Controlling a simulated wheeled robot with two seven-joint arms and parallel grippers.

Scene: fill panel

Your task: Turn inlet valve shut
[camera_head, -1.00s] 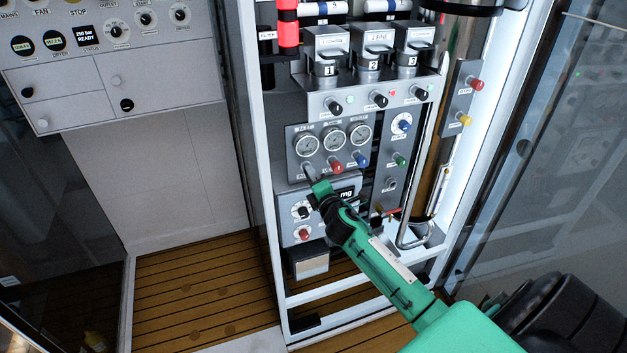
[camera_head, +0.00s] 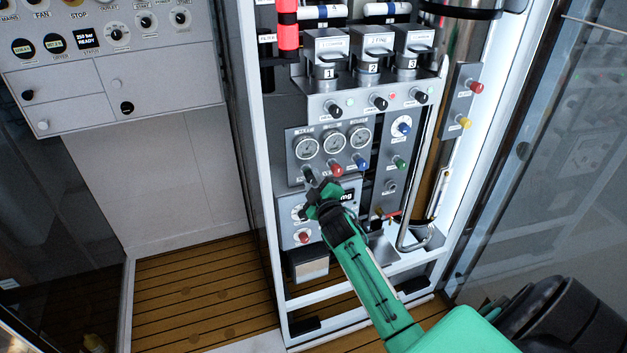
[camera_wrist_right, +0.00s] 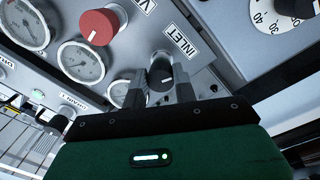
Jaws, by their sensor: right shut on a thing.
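The inlet valve is a dark knob (camera_wrist_right: 161,70) with a white pointer line, beside the INLET label (camera_wrist_right: 180,41) in the right wrist view. In the head view the knob (camera_head: 308,173) sits at the lower left of the gauge panel (camera_head: 296,165), mostly covered by my gripper. My right gripper (camera_head: 314,182) reaches it from the lower right. In the wrist view its two fingers (camera_wrist_right: 162,82) stand on either side of the knob and are shut on it. My left gripper is not in view.
Red (camera_head: 336,168) and blue (camera_head: 361,161) knobs stand close to the right of the inlet knob, with round gauges (camera_head: 333,142) above. A display box (camera_head: 288,215) with a red button (camera_head: 304,237) lies below.

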